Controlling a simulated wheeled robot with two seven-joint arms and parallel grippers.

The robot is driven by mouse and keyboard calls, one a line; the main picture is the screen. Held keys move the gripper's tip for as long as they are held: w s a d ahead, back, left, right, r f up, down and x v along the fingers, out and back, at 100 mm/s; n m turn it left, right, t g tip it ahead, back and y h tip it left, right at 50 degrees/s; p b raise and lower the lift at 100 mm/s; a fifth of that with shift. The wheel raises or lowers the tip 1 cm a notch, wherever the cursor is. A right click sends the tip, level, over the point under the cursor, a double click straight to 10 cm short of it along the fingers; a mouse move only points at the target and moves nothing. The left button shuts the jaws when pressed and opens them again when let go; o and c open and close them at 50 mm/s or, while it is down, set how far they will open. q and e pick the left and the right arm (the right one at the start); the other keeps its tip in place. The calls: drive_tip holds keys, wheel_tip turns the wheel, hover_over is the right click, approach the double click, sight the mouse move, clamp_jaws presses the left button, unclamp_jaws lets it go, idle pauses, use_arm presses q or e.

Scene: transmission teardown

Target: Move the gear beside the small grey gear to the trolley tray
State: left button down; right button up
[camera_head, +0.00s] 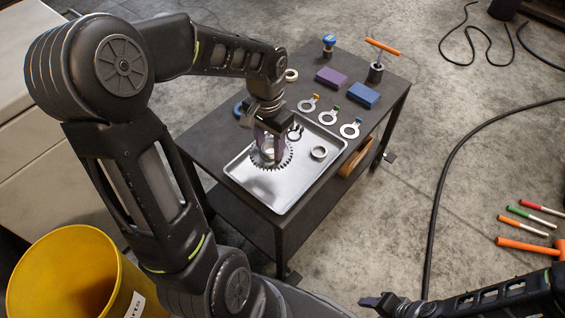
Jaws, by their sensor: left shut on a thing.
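A toothed gear (284,163) with dark teeth and a lighter centre is at the left part of the metal trolley tray (281,203). My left gripper (269,150) points down over its middle and is shut on it. The gripper covers part of the gear, and I cannot tell whether the gear rests on the tray floor or is slightly above it. I cannot make out a separate small grey gear. My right gripper (384,302) is at the bottom edge, away from the trolley; its finger opening is unclear.
In the tray are a small metal ring (319,153) and a dark clip ring (295,132). Behind it on the trolley (330,101) lie several tagged rings, a purple block (331,77), a blue block (363,95) and an orange-handled tool (382,47). A yellow bucket (128,291) stands lower left.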

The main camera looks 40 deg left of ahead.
use_arm(q)
wheel_tip(320, 180, down, 6)
drive_tip(key=shift+r+b, duration=0.1)
drive_tip(key=shift+b, duration=0.45)
drive_tip(key=shift+f+b, duration=0.45)
drive_tip(key=shift+f, duration=1.45)
drive_tip(key=shift+f, duration=0.1)
drive_tip(key=shift+f, duration=0.15)
drive_tip(key=c, duration=0.7)
unclamp_jaws()
drive_tip(key=shift+c, duration=0.2)
